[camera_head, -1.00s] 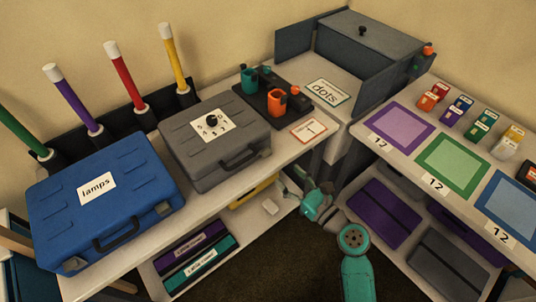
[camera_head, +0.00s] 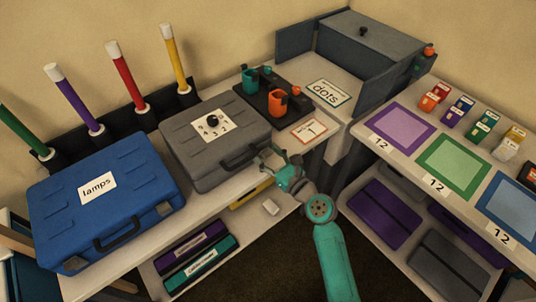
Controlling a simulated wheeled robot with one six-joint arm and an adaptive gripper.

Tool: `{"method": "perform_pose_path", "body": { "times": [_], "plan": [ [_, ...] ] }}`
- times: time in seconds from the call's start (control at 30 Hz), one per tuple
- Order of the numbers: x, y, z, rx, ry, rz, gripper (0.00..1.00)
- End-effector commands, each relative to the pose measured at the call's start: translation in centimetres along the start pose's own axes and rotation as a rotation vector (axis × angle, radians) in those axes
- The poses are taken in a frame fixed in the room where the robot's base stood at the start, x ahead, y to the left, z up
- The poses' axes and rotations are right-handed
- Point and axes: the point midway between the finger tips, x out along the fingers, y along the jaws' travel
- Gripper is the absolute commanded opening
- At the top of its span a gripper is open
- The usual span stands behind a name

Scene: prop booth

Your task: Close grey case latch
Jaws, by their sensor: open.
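The grey case (camera_head: 190,150) lies closed on the left bench, with a dark handle (camera_head: 245,156) on its front side. My gripper (camera_head: 266,162) is open and empty at the case's front right corner, just right of the handle. I cannot tell whether it touches the case. My teal arm reaches up to it from the lower right.
A blue case (camera_head: 70,225) marked "lamps" lies left of the grey one. A dark tray (camera_head: 253,100) with teal and orange cups stands behind right, with a small card (camera_head: 309,131) near it. Coloured tubes (camera_head: 124,75) stand along the wall. The floor (camera_head: 270,250) between benches is dark and clear.

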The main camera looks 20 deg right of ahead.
Motion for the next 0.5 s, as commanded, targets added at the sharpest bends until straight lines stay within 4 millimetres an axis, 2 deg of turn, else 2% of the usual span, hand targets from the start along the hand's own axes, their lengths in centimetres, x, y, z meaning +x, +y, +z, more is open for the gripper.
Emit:
{"method": "perform_pose_path", "body": {
  "times": [0.2,0.43,0.5],
  "plan": [
    [0.02,-0.01,0.00,0.000,0.000,0.000,0.60],
    [0.01,-0.01,0.00,0.000,0.000,0.000,0.03],
    [0.00,-0.01,0.00,0.000,0.000,0.000,0.00]
  ]
}}
